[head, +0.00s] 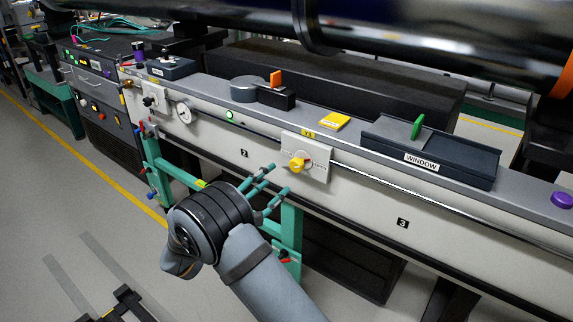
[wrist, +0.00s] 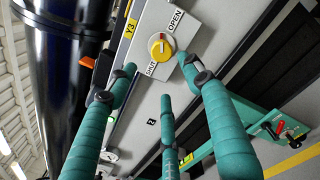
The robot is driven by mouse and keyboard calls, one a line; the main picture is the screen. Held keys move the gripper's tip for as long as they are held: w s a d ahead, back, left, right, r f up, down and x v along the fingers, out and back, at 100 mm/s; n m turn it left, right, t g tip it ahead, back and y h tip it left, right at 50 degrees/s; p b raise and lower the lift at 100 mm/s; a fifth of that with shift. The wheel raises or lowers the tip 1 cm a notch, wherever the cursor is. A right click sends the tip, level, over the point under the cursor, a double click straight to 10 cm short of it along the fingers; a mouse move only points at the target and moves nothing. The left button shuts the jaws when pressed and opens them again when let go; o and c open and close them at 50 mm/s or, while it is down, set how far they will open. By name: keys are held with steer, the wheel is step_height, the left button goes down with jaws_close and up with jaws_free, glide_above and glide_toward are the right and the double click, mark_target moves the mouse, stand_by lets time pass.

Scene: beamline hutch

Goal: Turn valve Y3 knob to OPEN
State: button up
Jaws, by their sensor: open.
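The yellow valve Y3 knob (head: 297,166) sits on a pale plate (head: 316,177) under a yellow Y3 tag (head: 308,134) on the bench's front face. In the wrist view the knob (wrist: 161,46) shows a red and a pale mark. OPEN is printed on one side of it and another word, hard to read, on the opposite side. I cannot tell its exact setting. My gripper (head: 274,181) has teal fingers and is open and empty, to the left of and just below the knob. In the wrist view its fingers (wrist: 159,67) spread below and beside the knob, apart from it.
A rail (head: 390,178) runs along the bench front, right of the plate. A WINDOW box (head: 440,160) with a green lever and a dark block with an orange lever (head: 276,78) stand on top. Teal frame legs (head: 291,225) stand below.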

mark_target(295, 167)
steer(key=x, duration=0.7)
steer(key=d+b+x, duration=0.1)
steer(key=x, duration=0.2)
steer(key=shift+s+r, duration=0.15)
steer(key=shift+r, duration=0.1)
steer(key=shift+c, duration=0.3)
